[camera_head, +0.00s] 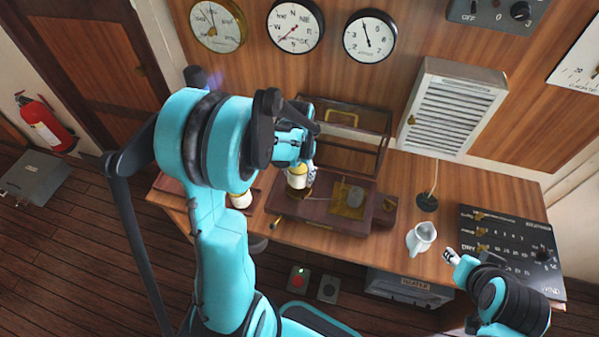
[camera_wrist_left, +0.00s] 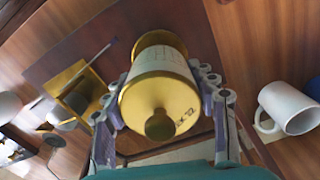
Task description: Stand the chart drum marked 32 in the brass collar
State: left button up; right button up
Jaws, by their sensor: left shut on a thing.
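My left gripper (camera_head: 302,174) is shut on a chart drum (camera_head: 297,178) with a pale body and brass ends. In the left wrist view the drum (camera_wrist_left: 160,96) sits between the two fingers, its knobbed brass end facing the camera. A small marking there looks like 32. The drum is above the dark wooden instrument base (camera_head: 318,212); contact with it cannot be told. A square brass plate (camera_head: 346,210) with a grey cylinder is on the base, right of the drum. I cannot make out the brass collar. My right gripper (camera_head: 452,257) is at the desk's right front, its opening unclear.
A dark-framed glazed case (camera_head: 352,160) stands behind the base. A pale mug-like thing (camera_wrist_left: 288,108) is beside it.

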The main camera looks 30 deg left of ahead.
aim_at(299, 182)
pick_arm(q)
jog(key=shift+f+b, duration=0.95)
jog(key=shift+f, duration=0.8)
jog(key=shift+f+b, duration=0.55)
jog(key=shift+b, duration=0.2)
jog(key=o, duration=1)
jog(key=shift+r+p, duration=4)
jog(key=shift+r, duration=1.55)
